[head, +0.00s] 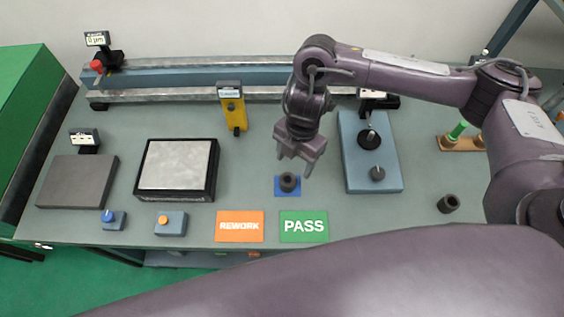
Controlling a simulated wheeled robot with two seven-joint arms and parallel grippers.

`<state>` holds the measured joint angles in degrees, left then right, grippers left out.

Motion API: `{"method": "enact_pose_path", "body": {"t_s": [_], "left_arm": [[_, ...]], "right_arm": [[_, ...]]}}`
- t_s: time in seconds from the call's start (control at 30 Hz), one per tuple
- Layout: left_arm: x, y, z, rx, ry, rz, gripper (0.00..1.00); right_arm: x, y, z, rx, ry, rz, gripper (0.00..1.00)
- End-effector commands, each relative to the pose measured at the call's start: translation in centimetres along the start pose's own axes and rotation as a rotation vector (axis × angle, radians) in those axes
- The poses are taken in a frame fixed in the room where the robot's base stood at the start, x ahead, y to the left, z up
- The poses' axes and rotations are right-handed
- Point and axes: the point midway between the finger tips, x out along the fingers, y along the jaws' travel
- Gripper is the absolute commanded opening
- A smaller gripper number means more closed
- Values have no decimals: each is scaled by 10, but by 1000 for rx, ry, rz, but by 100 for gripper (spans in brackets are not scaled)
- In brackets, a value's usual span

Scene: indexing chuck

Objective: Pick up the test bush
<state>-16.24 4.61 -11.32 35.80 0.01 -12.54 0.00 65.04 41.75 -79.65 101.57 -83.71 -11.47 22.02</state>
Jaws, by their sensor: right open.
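A short dark bush (288,182) stands upright on a small blue pad (280,193) near the middle of the bench. A second dark, hollow bush (448,203) lies at the right of the bench, apart from everything; I cannot tell from looks which is the test bush. My right gripper (295,164) hangs above and slightly behind the bush on the blue pad, fingers apart and empty, pointing down.
A blue-grey fixture plate (357,168) with dark knobs stands right of the pad. Orange REWORK (239,226) and green PASS (303,227) mats lie in front. A black-framed plate (177,168) and yellow gauge (233,108) stand left. Bench between pad and right-hand bush is partly clear.

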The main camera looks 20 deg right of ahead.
Motion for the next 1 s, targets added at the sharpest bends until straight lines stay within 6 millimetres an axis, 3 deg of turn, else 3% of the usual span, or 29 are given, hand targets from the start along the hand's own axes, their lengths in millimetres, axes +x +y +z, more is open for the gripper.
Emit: {"method": "enact_pose_path", "body": {"t_s": [0.1, 0.3, 0.6, 0.73, 0.9, 1.0], "left_arm": [[2, 4, 18, 3, -25, 5, 78], [2, 7, 32, 6, -45, 9, 78], [-9, 4, 12, 5, -18, 6, 78], [-9, 2, 4, 2, -6, 3, 78], [-9, 2, 7, 1, -10, 3, 78], [-9, 3, 11, 1, -16, 4, 78]], "right_arm": [[14, -1, -1, 0, 3, -4, 64], [31, 1, -4, 1, 4, -2, 64], [69, 4, -10, 2, 2, -3, 64], [75, 5, -10, 1, 0, 0, 64], [75, 5, -10, 0, 1, 0, 64], [75, 5, -10, 0, 1, 0, 51]]}}
